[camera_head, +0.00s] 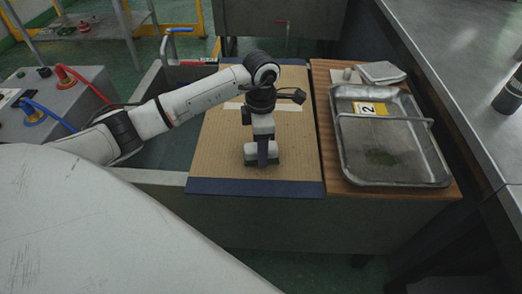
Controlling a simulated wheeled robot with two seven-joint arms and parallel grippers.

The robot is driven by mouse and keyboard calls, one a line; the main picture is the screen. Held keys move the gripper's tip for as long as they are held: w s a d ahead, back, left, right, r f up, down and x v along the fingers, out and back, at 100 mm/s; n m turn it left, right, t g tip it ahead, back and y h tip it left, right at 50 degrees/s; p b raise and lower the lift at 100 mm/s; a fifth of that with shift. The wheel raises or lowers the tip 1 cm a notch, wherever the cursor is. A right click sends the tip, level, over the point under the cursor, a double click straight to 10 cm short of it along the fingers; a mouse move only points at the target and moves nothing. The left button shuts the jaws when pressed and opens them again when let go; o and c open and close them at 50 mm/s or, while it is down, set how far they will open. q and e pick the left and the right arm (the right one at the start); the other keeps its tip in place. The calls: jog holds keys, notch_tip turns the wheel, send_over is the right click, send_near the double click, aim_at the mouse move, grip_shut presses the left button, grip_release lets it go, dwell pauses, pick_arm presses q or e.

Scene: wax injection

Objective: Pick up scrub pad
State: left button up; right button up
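My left arm reaches in from the left, and its gripper (262,152) points down over the brown cardboard sheet (222,145). A thin dark green edge, perhaps the scrub pad (275,161), shows right at the fingertips, near the front of the cardboard. The gripper hides most of it. I cannot tell whether the fingers are closed on it or only above it. My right gripper is not in view.
A metal tray (345,165) with a yellow label marked 2 (371,108) stands on a wooden board to the right. A pale folded item (381,72) lies behind it. A grey machine (60,95) with red and blue hoses stands left. A metal counter (460,50) runs along the right.

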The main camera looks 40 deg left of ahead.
pick_arm(q)
notch_tip(320, 180, up, 10)
dwell(0.5)
